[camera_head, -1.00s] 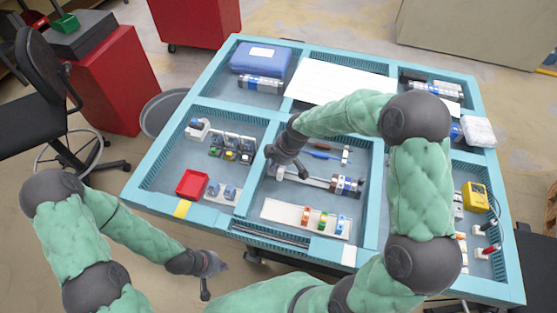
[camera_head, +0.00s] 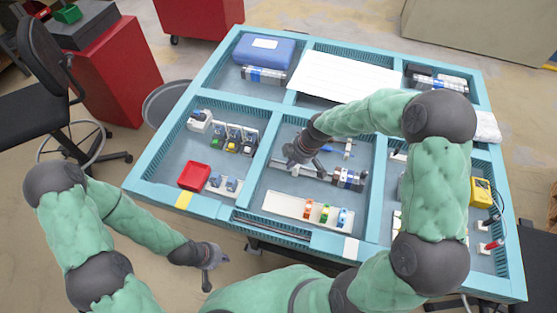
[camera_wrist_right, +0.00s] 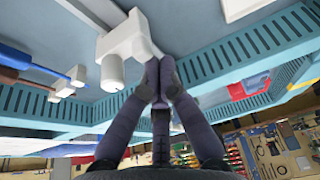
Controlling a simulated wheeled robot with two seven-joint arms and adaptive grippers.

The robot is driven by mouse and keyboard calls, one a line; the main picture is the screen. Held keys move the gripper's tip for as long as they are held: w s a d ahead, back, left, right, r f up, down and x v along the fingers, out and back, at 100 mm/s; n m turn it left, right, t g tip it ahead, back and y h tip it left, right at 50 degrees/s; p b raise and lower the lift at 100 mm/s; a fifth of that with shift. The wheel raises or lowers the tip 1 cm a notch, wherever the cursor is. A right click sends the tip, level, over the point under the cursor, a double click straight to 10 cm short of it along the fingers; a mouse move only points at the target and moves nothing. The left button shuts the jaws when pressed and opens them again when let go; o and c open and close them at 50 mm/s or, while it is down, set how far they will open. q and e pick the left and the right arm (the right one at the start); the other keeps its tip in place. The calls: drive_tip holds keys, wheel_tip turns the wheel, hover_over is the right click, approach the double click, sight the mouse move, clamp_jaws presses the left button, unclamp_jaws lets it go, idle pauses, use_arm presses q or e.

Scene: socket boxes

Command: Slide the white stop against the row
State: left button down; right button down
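The white stop (camera_wrist_right: 122,46) is a blocky white piece with a stubby round end, in the right wrist view. In the head view it is small and largely hidden by my right gripper. The row of silver, dark and coloured modules (camera_head: 348,179) sits at the right end of the rail (camera_head: 318,172) in the middle compartment. My right gripper (camera_wrist_right: 157,70) has its fingers together with nothing between them, tips right beside the stop; contact is unclear. It also shows in the head view (camera_head: 292,158), left of the row. My left gripper (camera_head: 212,256) hangs outside the table's front edge; its fingers are too small to judge.
The blue-walled table (camera_head: 160,192) has several compartments. A white tray (camera_head: 285,205) with coloured clips lies in front of the rail. A red bin (camera_head: 194,176) and grey modules are to the left. Rods with blue and red parts lie behind the rail.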

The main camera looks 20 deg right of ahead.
drive_tip(key=s+d, duration=0.2)
drive_tip(key=d, duration=0.1)
drive_tip(key=s+d+b, duration=0.1)
drive_tip(key=s+d, duration=0.1)
drive_tip(key=d, duration=0.1)
drive_tip(key=s+d+b, duration=0.1)
drive_tip(key=s+d, duration=0.1)
drive_tip(key=d, duration=0.1)
drive_tip(key=shift+s+d, duration=0.3)
